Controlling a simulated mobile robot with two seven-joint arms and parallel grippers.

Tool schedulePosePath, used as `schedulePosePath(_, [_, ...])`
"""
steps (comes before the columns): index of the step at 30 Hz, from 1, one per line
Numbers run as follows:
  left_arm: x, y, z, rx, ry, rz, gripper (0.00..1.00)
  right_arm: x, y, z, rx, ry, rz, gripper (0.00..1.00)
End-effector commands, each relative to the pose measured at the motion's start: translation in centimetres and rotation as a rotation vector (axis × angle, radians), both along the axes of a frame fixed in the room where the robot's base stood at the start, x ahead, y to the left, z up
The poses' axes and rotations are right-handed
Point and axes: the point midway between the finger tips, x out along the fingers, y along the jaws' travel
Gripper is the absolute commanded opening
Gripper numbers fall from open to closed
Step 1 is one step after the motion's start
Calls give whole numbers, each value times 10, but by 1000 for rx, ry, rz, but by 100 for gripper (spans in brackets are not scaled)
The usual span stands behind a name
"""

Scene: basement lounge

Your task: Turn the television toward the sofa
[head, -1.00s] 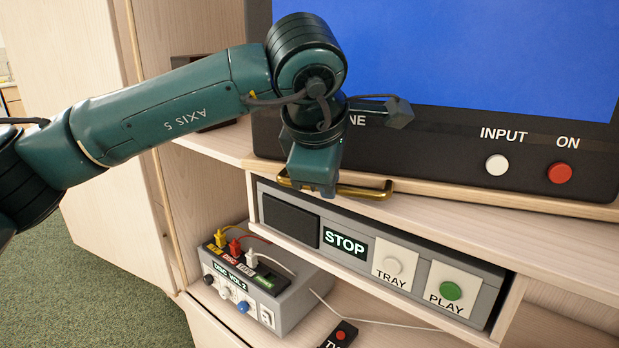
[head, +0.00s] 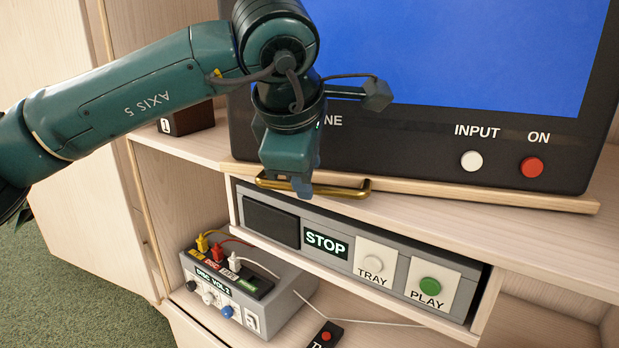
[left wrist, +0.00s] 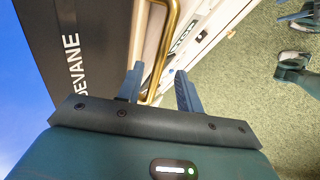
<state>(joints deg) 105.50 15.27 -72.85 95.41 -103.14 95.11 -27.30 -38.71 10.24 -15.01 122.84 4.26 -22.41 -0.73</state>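The television (head: 410,140) is black with a lit blue screen, and stands on a thin wooden board (head: 480,197) on the cabinet shelf. A brass bar handle (head: 345,190) is at the board's front edge. My left gripper (head: 292,180) points down at the handle's left part in the head view. In the left wrist view its two fingers (left wrist: 160,90) are spread apart, with the brass handle (left wrist: 163,50) running between them. I see gaps beside the bar, so the gripper looks open. The sofa and my right gripper are not in view.
Below the television is a grey player (head: 395,270) reading STOP, with TRAY and PLAY buttons. A grey box with coloured plugs (head: 215,295) and a black remote (head: 325,335) are on the lower shelf. A small dark box (head: 187,120) stands left of the television. Green carpet is at left.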

Motion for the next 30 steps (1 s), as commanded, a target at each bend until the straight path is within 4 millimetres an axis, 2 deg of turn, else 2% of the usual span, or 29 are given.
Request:
schedulePosePath(9, [-38, 11, 60, -2, -5, -1, 36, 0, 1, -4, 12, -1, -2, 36])
schedulePosePath(15, [-52, 15, 84, -2, -2, 0, 36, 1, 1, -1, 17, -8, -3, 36])
schedulePosePath(21, [-57, 16, 90, -1, 0, -1, 36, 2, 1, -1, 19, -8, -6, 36])
schedulePosePath(30, [-57, 14, 87, -11, 14, -9, 36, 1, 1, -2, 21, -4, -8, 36])
